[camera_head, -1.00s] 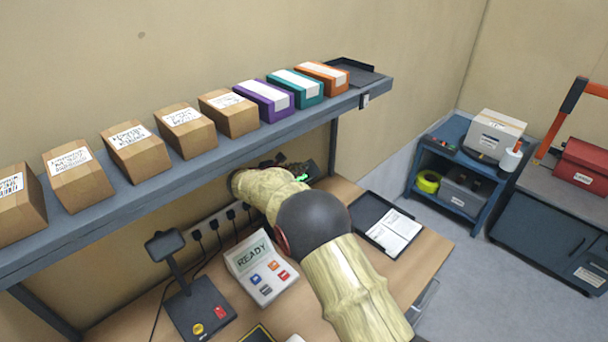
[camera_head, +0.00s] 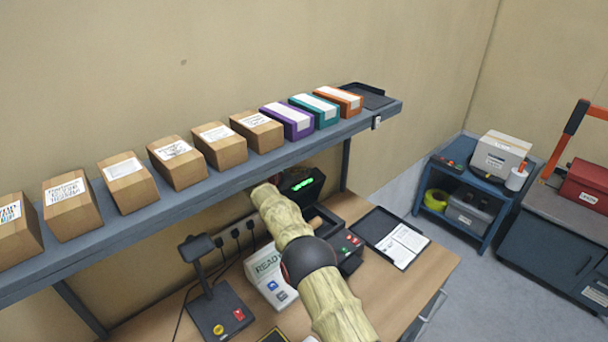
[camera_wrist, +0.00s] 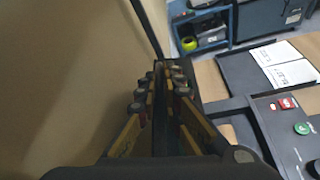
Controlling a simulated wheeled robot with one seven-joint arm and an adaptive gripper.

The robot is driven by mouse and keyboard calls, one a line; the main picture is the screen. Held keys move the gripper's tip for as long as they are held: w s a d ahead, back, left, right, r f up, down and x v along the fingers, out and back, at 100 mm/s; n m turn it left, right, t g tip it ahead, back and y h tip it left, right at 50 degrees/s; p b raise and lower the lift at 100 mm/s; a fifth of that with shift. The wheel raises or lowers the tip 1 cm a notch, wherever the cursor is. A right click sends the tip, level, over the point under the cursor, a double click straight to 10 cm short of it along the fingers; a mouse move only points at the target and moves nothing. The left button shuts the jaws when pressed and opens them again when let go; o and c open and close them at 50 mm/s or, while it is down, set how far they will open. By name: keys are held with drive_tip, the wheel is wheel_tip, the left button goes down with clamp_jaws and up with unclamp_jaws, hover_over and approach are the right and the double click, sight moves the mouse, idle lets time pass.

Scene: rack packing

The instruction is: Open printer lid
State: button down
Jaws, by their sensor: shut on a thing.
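The black printer (camera_head: 350,252) stands on the desk with red and green buttons on its front. Its lid (camera_head: 302,184), with green lit marks, stands raised at the back, and a brown roll (camera_head: 322,222) shows in the body. My arm covers part of the printer and hides my gripper in the head view. In the wrist view my gripper (camera_wrist: 167,72) is shut on the dark edge of the lid (camera_wrist: 162,120), between its yellowish finger pads. The printer's buttons (camera_wrist: 285,104) show at the right there.
The shelf (camera_head: 225,165) with several boxes hangs over the desk, close above my arm. A READY terminal (camera_head: 266,278) and a scanner stand (camera_head: 215,305) are left of my arm. A black tray (camera_head: 372,228) with a paper is to the right.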

drive_tip(key=shift+w+a, duration=0.25)
drive_tip(key=shift+a, duration=0.05)
idle(0.5)
drive_tip(key=c, duration=2.2)
unclamp_jaws()
drive_tip(key=shift+f, duration=0.1)
